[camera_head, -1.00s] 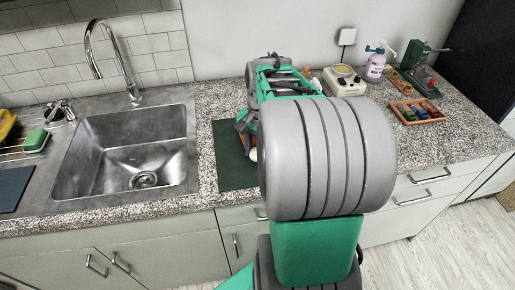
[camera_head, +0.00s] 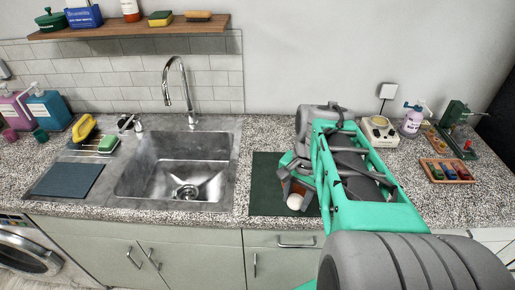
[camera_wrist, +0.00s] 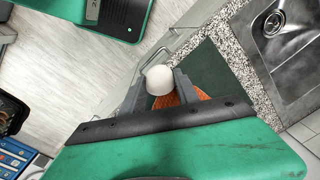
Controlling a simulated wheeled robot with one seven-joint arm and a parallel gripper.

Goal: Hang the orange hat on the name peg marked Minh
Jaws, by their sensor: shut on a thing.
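The orange hat (camera_wrist: 188,97) shows in the wrist view between the two fingers of my gripper (camera_wrist: 160,88), with a white round part (camera_wrist: 159,79) at its end. My gripper is shut on it. In the head view my gripper (camera_head: 291,186) is over the dark green mat on the counter, and the white round part (camera_head: 295,202) shows below it. Most of the hat is hidden by the fingers and my arm. I cannot tell whether it touches the mat. No name peg and no Minh label shows in these views.
The dark green mat (camera_head: 266,181) lies right of the sink (camera_head: 150,178). A wooden shelf (camera_head: 130,29) with several things hangs above the sink. Right of my arm stand a white appliance (camera_head: 380,131), a spray bottle (camera_head: 411,121) and a small tray (camera_head: 428,172).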

